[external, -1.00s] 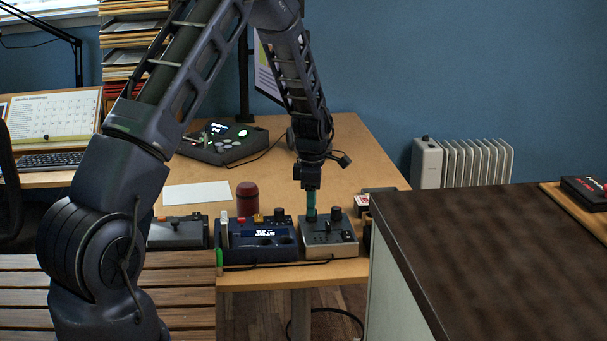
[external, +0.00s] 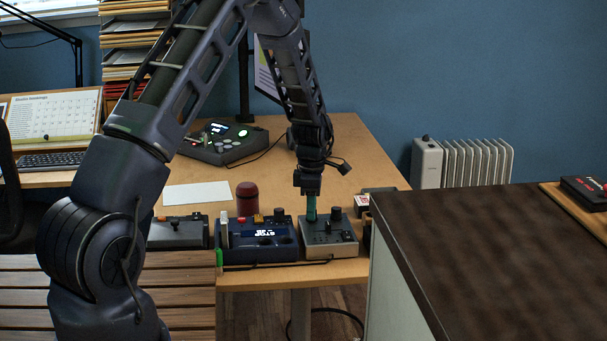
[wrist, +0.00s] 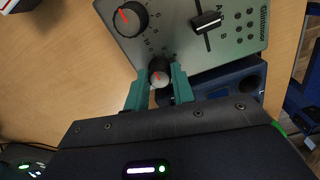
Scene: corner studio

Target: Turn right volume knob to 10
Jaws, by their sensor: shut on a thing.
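A grey mixer (external: 345,247) stands near the table's front edge; it also shows in the wrist view (wrist: 232,55). It has two dark knobs with red pointers and a slider (wrist: 206,22). My gripper (external: 311,217) points down with its green fingers shut on the knob at the left in the external view. In the wrist view, this held knob (wrist: 159,66) sits between the fingertips, which hide part of its dial. The other knob (wrist: 130,19) is free; it stands to the right in the external view (external: 335,212). The held knob's exact setting is unclear.
A blue device (external: 246,252) with a lit display stands close on the mixer's left. A dark red cylinder (external: 247,195) is behind it. Small boxes (external: 363,202) lie right of the mixer. A dark-topped counter (external: 480,260) fills the front right.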

